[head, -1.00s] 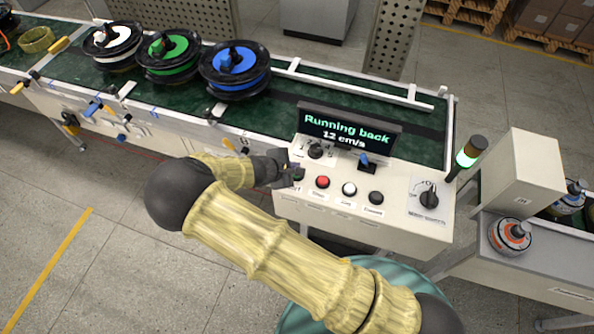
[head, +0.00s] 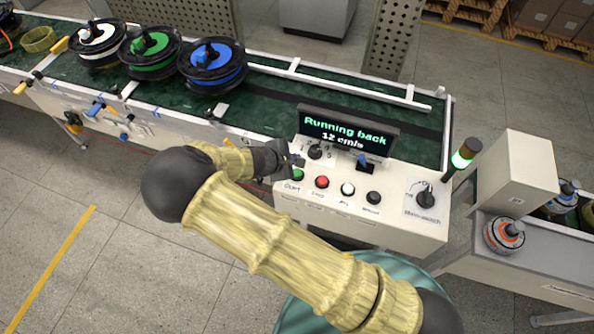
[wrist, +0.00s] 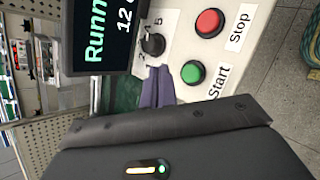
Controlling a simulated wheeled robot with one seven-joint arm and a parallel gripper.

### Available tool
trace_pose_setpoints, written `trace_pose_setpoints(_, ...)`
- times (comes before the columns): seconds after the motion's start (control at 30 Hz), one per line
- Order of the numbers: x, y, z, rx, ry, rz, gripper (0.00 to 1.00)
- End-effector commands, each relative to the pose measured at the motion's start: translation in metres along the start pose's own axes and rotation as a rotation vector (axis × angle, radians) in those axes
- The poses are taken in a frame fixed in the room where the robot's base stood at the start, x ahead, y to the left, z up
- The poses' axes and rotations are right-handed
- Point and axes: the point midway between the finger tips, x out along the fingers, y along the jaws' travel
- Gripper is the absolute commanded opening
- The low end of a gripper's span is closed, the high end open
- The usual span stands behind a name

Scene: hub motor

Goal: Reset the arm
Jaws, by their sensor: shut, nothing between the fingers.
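My arm reaches across from the lower right, and my gripper (head: 296,160) is at the left end of the control panel (head: 330,208), just above the green Start button (head: 297,175). In the wrist view the closed fingers (wrist: 157,88) point at the black knob (wrist: 153,45), with the green button (wrist: 194,73) beside them and apart from them. The fingers hold nothing. Whether the tips touch the knob cannot be told. The panel display (head: 347,133) reads "Running back 12 cm/s".
Blue (head: 213,65), green (head: 150,52) and white (head: 97,43) spools stand on the green conveyor (head: 280,107). Right of the buttons are a rotary switch (head: 425,197) and a signal lamp (head: 464,154) lit green. An orange-and-white part (head: 505,235) sits on the grey side bench.

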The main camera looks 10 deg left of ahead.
Motion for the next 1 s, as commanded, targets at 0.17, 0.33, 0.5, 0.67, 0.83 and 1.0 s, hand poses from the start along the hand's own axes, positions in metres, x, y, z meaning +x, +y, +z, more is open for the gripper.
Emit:
trace_pose_setpoints(0.17,0.0,0.0,0.0,0.0,0.0,0.0,0.0)
trace_pose_setpoints(0.33,0.0,0.0,0.0,0.0,0.0,0.0,0.0)
trace_pose_setpoints(0.5,0.0,0.0,0.0,0.0,0.0,0.0,0.0)
trace_pose_setpoints(0.67,0.004,-0.002,0.009,0.044,0.0,-0.03,0.0)
trace_pose_setpoints(0.83,0.016,-0.011,0.048,0.227,0.001,-0.155,0.0)
trace_pose_setpoints(1.0,0.023,-0.026,0.098,0.485,0.005,-0.315,0.0)
